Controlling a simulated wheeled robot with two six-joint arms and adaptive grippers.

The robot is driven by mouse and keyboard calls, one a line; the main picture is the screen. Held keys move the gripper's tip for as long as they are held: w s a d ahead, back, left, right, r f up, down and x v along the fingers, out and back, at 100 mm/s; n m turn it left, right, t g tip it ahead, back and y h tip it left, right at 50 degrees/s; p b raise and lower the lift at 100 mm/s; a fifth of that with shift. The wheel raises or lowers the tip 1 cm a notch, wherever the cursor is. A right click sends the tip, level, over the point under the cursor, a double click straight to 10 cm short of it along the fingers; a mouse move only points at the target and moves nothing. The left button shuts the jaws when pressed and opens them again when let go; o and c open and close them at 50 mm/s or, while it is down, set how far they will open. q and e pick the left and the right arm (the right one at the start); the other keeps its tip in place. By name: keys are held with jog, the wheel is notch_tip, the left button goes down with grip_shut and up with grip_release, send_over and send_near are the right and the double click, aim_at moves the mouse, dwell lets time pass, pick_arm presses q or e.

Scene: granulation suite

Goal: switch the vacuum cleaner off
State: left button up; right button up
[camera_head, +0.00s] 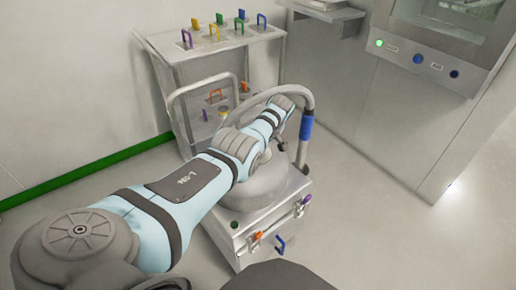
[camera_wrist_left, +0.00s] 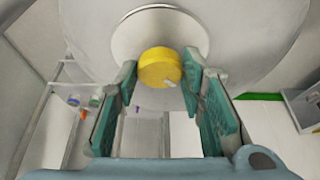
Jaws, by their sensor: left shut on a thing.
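The vacuum cleaner (camera_head: 262,228) stands on the floor in the head view, a steel box with a round drum, a push handle and a grey hose with a blue cuff (camera_head: 306,128). My left arm reaches across it and hides much of its top. In the left wrist view a round yellow knob (camera_wrist_left: 160,67) with a pale pointer mark sits on a round silver plate (camera_wrist_left: 135,38). My left gripper (camera_wrist_left: 161,75) has its fingers on both sides of the knob and is shut on it. The head view does not show this knob clearly. My right gripper is not in view.
A steel rack (camera_head: 225,50) with several coloured padlocks stands behind the vacuum. A steel cabinet (camera_head: 385,120) with a lit green button is at the right. Floor to the right is clear.

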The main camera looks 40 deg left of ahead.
pick_arm(q)
jog(key=shift+d, duration=0.1)
jog(key=o, duration=1.1)
jog(key=shift+o, duration=0.2)
jog(key=w+v, duration=0.1)
jog(key=v, duration=1.1)
jog(key=shift+s, duration=0.45)
jog(key=shift+f, duration=0.1)
